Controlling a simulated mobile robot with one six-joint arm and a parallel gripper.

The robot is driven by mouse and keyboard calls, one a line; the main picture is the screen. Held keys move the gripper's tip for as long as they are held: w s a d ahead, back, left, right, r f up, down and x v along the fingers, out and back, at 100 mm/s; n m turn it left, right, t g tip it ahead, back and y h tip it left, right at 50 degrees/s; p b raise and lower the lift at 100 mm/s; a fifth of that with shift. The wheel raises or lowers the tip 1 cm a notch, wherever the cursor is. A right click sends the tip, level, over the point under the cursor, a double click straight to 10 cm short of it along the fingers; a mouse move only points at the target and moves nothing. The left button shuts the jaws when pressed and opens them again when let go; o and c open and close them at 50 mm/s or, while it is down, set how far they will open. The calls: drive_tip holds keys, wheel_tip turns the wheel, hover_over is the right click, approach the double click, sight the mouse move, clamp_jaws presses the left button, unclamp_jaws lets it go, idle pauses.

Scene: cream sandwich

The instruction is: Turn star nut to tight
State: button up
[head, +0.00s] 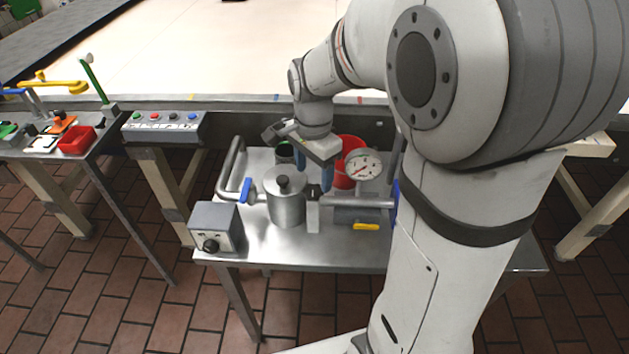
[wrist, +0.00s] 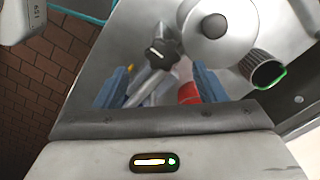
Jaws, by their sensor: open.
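The star nut (wrist: 160,52) is a dark, lobed knob with a white mark on its top, near the upper middle of the wrist view. In the head view it looks to be the small black piece (head: 314,191) beside the steel pot, on top of a pale upright block. My gripper (head: 313,174) is over the steel table, with its blue fingers pointing down close to the nut. In the wrist view my gripper (wrist: 161,84) is open, its fingers apart on either side of the nut's line, with nothing held. The nut's underside is hidden.
A steel pot (head: 287,208) with a black-knobbed lid stands just left of the nut. A pressure gauge (head: 362,165), a red container (head: 346,182) and pipes crowd the right. A grey box (head: 212,222) with a black dial sits at the table's front left.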

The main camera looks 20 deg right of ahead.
sight(314, 191)
drive_tip(key=shift+r, duration=1.65)
drive_tip(key=s+d+n+t, duration=0.1)
drive_tip(key=s+n+t, duration=0.1)
drive_tip(key=s+n, duration=1)
drive_tip(key=shift+s+d+n+t, duration=0.2)
drive_tip(key=shift+s+n+t, duration=0.15)
drive_tip(key=shift+s, duration=0.7)
drive_tip(key=shift+c, duration=0.5)
